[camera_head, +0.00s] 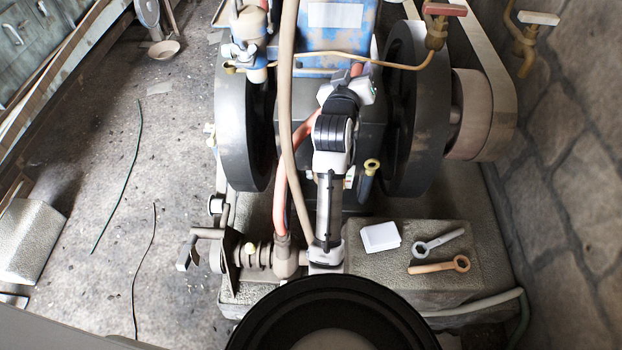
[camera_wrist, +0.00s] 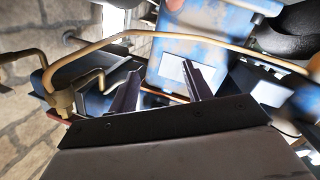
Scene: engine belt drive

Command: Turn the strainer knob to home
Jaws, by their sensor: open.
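My gripper (camera_wrist: 160,68) shows in the wrist view with its two dark fingers apart and nothing between them. It points toward the blue engine housing (camera_wrist: 215,50) with its white label. In the head view my arm reaches up over the engine, and its fingers cannot be made out. No part is plainly marked as the strainer knob. A small pale yellow knob (camera_head: 250,248) sits on the pipework at lower left. A brass-topped fitting (camera_head: 372,166) stands right of my arm. My gripper touches neither. Any home mark is too small to tell.
Large dark flywheels (camera_head: 405,110) flank the engine. A curved pipe (camera_wrist: 165,38) and brass valve (camera_wrist: 62,102) are close to my gripper.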

